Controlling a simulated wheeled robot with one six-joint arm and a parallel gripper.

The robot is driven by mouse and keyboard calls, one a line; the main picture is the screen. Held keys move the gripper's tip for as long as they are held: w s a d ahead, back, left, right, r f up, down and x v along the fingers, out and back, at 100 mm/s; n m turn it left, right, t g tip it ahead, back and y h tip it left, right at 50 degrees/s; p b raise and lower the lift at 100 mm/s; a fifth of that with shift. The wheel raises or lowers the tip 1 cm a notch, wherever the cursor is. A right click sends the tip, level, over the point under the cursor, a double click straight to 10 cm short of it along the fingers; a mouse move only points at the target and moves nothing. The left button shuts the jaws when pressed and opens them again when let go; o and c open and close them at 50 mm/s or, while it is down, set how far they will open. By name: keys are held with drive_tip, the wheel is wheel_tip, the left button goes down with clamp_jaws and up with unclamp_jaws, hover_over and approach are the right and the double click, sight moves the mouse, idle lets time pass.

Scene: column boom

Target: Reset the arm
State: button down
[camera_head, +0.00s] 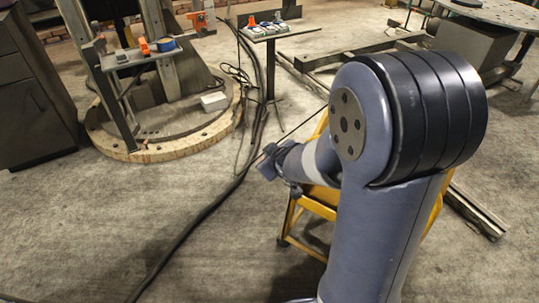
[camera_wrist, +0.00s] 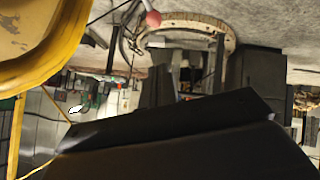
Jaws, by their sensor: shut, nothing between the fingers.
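My arm rises at the right of the head view and bends over toward the left. My gripper (camera_head: 270,165) is at its far end, small and partly hidden by the wrist, over the floor beside a yellow stand. In the wrist view the dark body of my gripper (camera_wrist: 180,135) fills the lower part. It is shut, and I see nothing held in it.
The yellow stand (camera_head: 318,205) is behind my arm, close to it. A small table (camera_head: 284,33) with small items stands at the back. A round wooden-edged base (camera_head: 160,152) and dark cabinet (camera_head: 38,110) are left. Cables cross the floor; the front-left floor is mostly clear.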

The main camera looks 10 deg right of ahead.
idle(0.4)
drive_tip(key=w+d+f+b, duration=0.2)
drive_tip(key=w+f+b, duration=0.2)
drive_tip(key=w+f, duration=0.2)
drive_tip(key=shift+d+f+t, duration=0.35)
drive_tip(key=shift+f+t, duration=0.05)
drive_tip(key=shift+f, duration=0.85)
drive_tip(key=shift+w+a, duration=0.1)
drive_tip(key=shift+w, duration=0.05)
